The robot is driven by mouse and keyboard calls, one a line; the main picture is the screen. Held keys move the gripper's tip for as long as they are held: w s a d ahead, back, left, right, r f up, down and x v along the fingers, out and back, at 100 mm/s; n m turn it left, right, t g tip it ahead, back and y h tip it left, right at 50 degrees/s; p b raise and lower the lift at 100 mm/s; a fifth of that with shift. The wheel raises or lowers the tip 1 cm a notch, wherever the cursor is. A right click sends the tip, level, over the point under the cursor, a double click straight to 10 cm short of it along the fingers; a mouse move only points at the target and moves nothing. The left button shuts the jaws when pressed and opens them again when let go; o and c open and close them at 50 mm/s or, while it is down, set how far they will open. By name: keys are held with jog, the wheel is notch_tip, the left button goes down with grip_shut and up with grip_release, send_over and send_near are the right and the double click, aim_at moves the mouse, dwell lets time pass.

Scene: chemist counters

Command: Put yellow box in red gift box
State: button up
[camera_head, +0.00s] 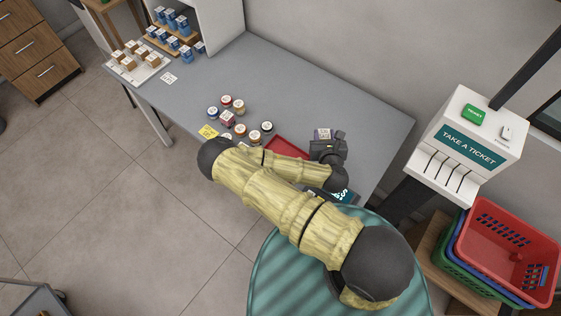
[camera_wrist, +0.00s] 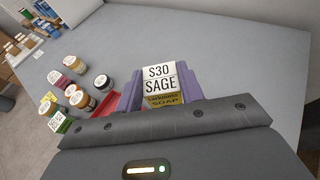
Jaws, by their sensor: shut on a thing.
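My gripper (camera_head: 326,143) is shut on a small box (camera_wrist: 160,83) with a white top label reading "S30 SAGE" and a yellow lower face reading "Larkmoss SOAP". The purple fingers (camera_wrist: 128,92) press its left and right sides. The held box also shows in the head view (camera_head: 322,133), over the right part of the grey counter. A red open shape, apparently the red gift box (camera_head: 288,146), is on the counter left of the gripper. My arm hides its near part. In the wrist view only a red corner (camera_wrist: 106,104) shows, left of the fingers.
Several round jars (camera_head: 239,106) and a yellow item (camera_head: 208,131) stand on the counter (camera_head: 300,85) left of the red box. A ticket machine (camera_head: 468,140) and stacked baskets (camera_head: 510,250) are at the right. The counter behind the gripper is clear.

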jog(key=w+a+m+h+b, duration=0.35)
jog(key=w+a+b, duration=0.35)
jog(key=b, duration=0.5)
jog(key=s+a+m+g+h+b, duration=0.3)
jog(key=a+b, duration=0.5)
jog(key=b, duration=0.3)
jog(key=shift+a+m+h+b, duration=0.4)
jog(key=shift+m+h, duration=0.15)
jog(key=shift+h, duration=0.3)
jog(key=shift+f, duration=0.1)
notch_tip(320, 180, down, 6)
jog(key=shift+f, duration=0.15)
